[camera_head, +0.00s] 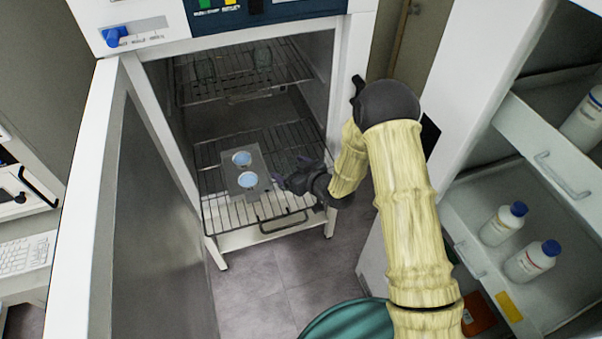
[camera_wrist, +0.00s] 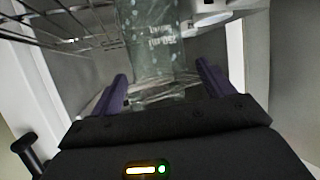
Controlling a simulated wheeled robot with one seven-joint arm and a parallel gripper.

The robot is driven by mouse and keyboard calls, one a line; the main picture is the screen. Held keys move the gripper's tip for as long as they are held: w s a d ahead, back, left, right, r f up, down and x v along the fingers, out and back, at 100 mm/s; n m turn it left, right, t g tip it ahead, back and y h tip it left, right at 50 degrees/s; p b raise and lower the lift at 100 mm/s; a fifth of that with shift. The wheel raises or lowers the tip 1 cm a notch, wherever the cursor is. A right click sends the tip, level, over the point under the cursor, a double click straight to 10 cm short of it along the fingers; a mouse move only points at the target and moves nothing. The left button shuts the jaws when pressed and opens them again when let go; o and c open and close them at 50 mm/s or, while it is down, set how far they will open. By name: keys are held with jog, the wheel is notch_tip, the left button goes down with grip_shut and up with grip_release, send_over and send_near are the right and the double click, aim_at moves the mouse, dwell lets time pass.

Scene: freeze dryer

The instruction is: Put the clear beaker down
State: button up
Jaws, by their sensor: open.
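In the wrist view the clear beaker (camera_wrist: 155,45), with white graduation marks, stands just ahead of and between the two purple fingers of my gripper (camera_wrist: 163,88). The fingers are spread apart with room on both sides of the glass. I cannot tell whether either finger touches it. In the head view my gripper (camera_head: 298,178) is inside the freeze dryer, over the right part of the lower wire shelf (camera_head: 230,217). The beaker is hard to make out there against the wires, so its contact with the shelf is unclear.
A grey plate (camera_head: 233,172) with two pale blue discs lies left of my gripper on the lower shelf. Clear glassware (camera_head: 262,56) stands on the upper shelf (camera_head: 240,85). The open door (camera_head: 95,200) is at left. Bottles (camera_head: 503,224) stand in the cabinet at right.

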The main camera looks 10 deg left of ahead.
jog(key=shift+s+d+r, duration=0.15)
jog(key=shift+s+d, duration=0.05)
jog(key=shift+d, duration=0.1)
jog(key=b+v, duration=0.3)
jog(key=v, duration=0.8)
jog(key=shift+s, duration=0.1)
jog(key=d+r+m+h, duration=0.2)
jog(key=d+h, duration=0.2)
jog(key=d, duration=0.3)
jog(key=d+r+m+h, duration=0.2)
jog(key=d+m+h, duration=0.15)
jog(key=d, duration=0.35)
jog(key=s+d+r+m+g+h, duration=0.1)
jog(key=s+d+r+m+g, duration=0.1)
jog(key=s+d, duration=0.2)
jog(key=s+d+r+m+g+h, duration=0.2)
jog(key=s+d, duration=0.3)
jog(key=s, duration=0.4)
jog(key=shift+s+d+r+m+g, duration=0.15)
jog(key=shift+s+r+m+g, duration=0.2)
jog(key=shift+m+g, duration=0.3)
jog(key=shift+w, duration=0.1)
